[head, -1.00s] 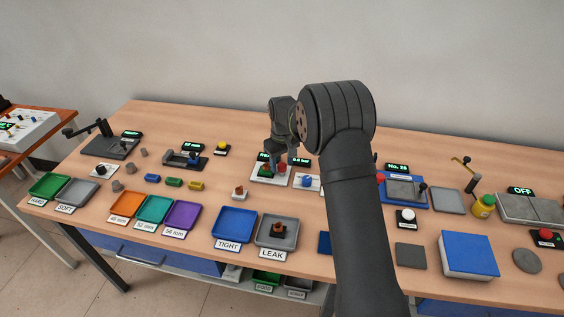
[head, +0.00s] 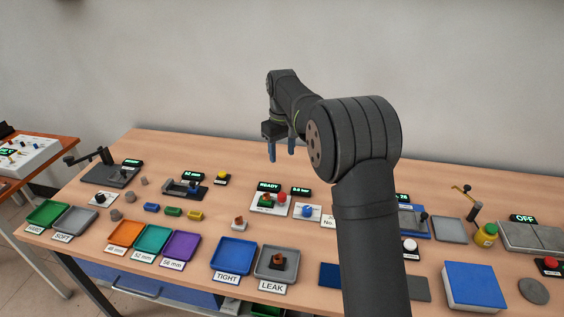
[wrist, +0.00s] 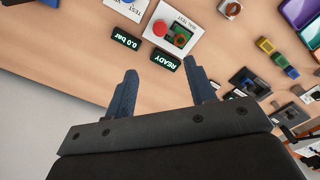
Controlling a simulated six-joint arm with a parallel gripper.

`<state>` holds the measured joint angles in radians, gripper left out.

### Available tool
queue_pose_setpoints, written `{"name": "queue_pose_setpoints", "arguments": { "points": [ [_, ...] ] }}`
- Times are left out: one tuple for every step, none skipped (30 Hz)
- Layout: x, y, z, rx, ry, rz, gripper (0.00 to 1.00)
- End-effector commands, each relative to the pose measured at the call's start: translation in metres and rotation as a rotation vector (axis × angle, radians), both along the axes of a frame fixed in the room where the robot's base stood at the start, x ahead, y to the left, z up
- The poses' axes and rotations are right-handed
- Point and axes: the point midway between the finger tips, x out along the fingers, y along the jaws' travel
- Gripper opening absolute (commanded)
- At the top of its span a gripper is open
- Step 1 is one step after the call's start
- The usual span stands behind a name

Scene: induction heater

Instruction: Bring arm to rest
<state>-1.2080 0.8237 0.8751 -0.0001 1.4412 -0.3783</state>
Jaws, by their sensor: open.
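My gripper (head: 281,151) is raised in the air above the back of the table in the head view, with its fingers pointing down. It is open and empty. In the wrist view its two blue-grey fingers (wrist: 160,95) stand apart with nothing between them. Below it is the leak test station (head: 270,200), with a green and dark part and a red button; its display reads READY. The station also shows in the wrist view (wrist: 180,15). My gripper is clear of it.
The grey LEAK tray (head: 292,264) holds a dark part with an orange-brown top. The blue TIGHT tray (head: 233,257) is empty. A pressure display (head: 300,191) stands beside the station. A blue block (head: 474,284) lies on the right. The wall is behind; the air around my gripper is free.

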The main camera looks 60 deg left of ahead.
Motion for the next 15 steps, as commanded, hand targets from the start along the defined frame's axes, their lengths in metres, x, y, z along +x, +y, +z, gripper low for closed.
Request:
{"name": "queue_pose_setpoints", "arguments": {
  "points": [
    [0.0, -0.0001, 0.0026, 0.0, 0.0, 0.0, 0.5],
    [-0.0001, -0.0002, 0.0035, -0.001, 0.0, 0.0, 0.5],
    [-0.0001, -0.0003, 0.0043, -0.001, 0.0, 0.0, 0.5],
    [-0.0001, -0.0003, 0.0046, -0.001, 0.001, 0.0, 0.5],
    [-0.0001, -0.0003, 0.0048, -0.001, 0.001, 0.0, 0.5],
    [-0.0001, -0.0003, 0.0048, -0.001, 0.001, 0.0, 0.5],
    [-0.0001, -0.0003, 0.0048, -0.001, 0.001, 0.0, 0.5],
    [-0.0001, -0.0003, 0.0047, -0.001, 0.0, 0.0, 0.5],
    [-0.0001, -0.0003, 0.0047, -0.001, 0.0, 0.0, 0.5],
    [-0.0001, -0.0003, 0.0047, -0.001, 0.0, 0.0, 0.5],
    [-0.0001, -0.0003, 0.0046, -0.001, 0.0, 0.0, 0.5],
    [-0.0001, -0.0003, 0.0042, -0.001, 0.0, 0.0, 0.5],
    [-0.0001, -0.0002, 0.0035, -0.001, 0.0, 0.0, 0.5],
    [-0.0001, -0.0002, 0.0024, -0.001, 0.0, 0.0, 0.5],
    [0.0, -0.0002, 0.0001, -0.001, 0.001, 0.0, 0.5]
  ]
}}
